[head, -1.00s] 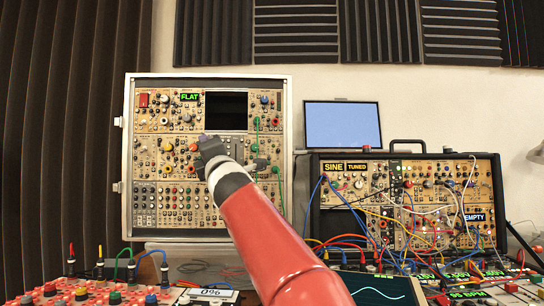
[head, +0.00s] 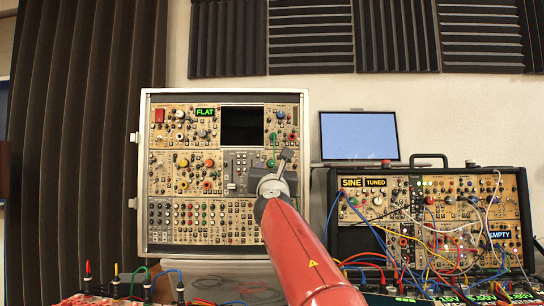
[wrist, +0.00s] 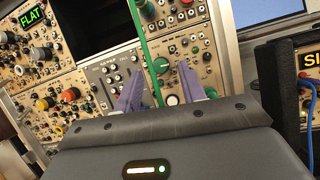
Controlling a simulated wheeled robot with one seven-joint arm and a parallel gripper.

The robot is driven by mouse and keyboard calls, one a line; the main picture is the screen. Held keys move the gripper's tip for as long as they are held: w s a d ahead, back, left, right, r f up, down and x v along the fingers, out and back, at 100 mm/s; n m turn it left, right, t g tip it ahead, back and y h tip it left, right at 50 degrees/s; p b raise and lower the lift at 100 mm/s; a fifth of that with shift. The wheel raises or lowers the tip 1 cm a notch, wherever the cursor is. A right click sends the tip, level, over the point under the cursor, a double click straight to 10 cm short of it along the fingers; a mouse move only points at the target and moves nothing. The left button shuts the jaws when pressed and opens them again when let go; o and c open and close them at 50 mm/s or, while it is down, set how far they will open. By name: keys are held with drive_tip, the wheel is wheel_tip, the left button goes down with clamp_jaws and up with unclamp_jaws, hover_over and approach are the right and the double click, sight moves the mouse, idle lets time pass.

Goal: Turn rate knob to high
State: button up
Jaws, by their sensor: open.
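My gripper (wrist: 160,84) is open, its two purple fingers apart in front of a tan synth panel (wrist: 205,68) in the wrist view. A green knob (wrist: 161,65) and a pale round knob (wrist: 172,99) show between the fingers, with nothing held. No label is legible, so I cannot tell which knob is the rate knob. In the head view my gripper (head: 286,160) is at the right side of the tall synth case (head: 145,170), and my arm hides part of the panel there.
A second case (head: 336,235) with many loose patch cables stands at the right, below a blue screen (head: 358,136). A dark display (head: 243,126) reads nothing; a small one says FLAT (head: 205,111).

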sight(271, 163)
drive_tip(key=shift+p+x, duration=0.6)
drive_tip(key=shift+x, duration=0.55)
clamp_jaws()
drive_tip(key=shift+m, duration=0.4)
drive_tip(key=m+h, duration=0.1)
drive_tip(key=m, duration=0.1)
drive_tip(key=m+h+p, duration=0.1)
drive_tip(key=m, duration=0.1)
drive_tip(key=m+h, duration=0.1)
drive_tip(key=shift+a+r+m, duration=0.1)
drive_tip(key=shift+a+m, duration=0.15)
drive_tip(key=shift+m, duration=0.15)
drive_tip(key=shift+s+m+g+h+p, duration=0.1)
drive_tip(key=shift+m+g+h+p, duration=0.35)
drive_tip(key=shift+m, duration=0.65)
drive_tip(key=shift+m+g+h+p, duration=0.15)
drive_tip(key=shift+m+h+p, duration=0.5)
drive_tip(key=shift+m, duration=0.75)
